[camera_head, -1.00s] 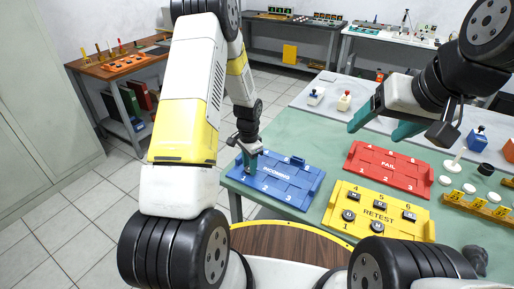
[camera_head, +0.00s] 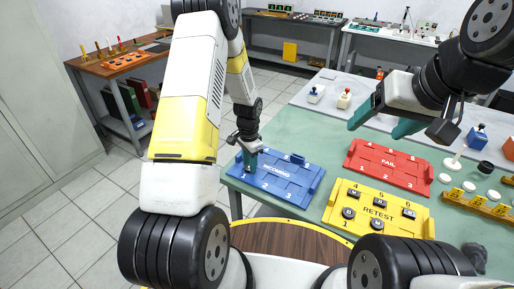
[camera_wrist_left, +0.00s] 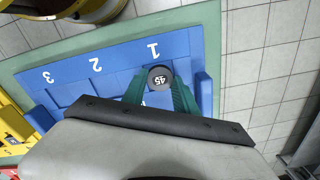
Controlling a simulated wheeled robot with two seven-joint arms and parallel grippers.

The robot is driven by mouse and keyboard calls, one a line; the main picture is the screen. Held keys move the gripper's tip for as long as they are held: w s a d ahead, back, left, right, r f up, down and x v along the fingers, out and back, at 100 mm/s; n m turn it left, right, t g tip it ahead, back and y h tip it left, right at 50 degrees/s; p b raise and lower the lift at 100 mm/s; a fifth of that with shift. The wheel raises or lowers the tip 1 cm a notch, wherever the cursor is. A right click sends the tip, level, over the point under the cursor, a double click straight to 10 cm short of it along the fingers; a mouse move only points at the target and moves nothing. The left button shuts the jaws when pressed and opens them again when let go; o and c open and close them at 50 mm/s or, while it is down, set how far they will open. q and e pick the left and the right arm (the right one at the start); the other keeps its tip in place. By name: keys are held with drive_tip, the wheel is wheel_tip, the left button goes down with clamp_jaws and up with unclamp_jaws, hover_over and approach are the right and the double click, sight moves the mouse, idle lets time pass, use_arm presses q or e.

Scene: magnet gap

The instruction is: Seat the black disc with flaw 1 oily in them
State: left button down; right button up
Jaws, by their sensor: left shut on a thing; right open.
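My left gripper (camera_head: 249,170) is at the near-left corner of the blue INCOMING tray (camera_head: 290,186). In the left wrist view its green fingers (camera_wrist_left: 160,92) are shut on a black disc (camera_wrist_left: 160,78) with a white label that seems to read 45. The disc is beside the number 1 on the blue tray; I cannot tell whether it touches the tray. Several black discs sit in the yellow RETEST tray (camera_head: 371,230). The red FAIL tray (camera_head: 402,180) looks empty. My right gripper (camera_head: 386,122) is open and empty above the table, behind the red tray.
The green table (camera_head: 325,140) has bare room behind the blue tray. A blue stamp-like block (camera_head: 477,136), white round pieces and a yellow numbered rack (camera_head: 480,205) stand at the right. A dark grey lump (camera_head: 474,254) lies near the front right.

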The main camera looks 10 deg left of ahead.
use_arm(q)
drive_tip(key=shift+f, duration=0.1)
drive_tip(key=c, duration=0.9)
unclamp_jaws()
drive_tip(key=c, duration=0.5)
drive_tip(key=shift+r, duration=2.3)
drive_tip(key=o, duration=0.6)
drive_tip(key=shift+c, duration=0.2)
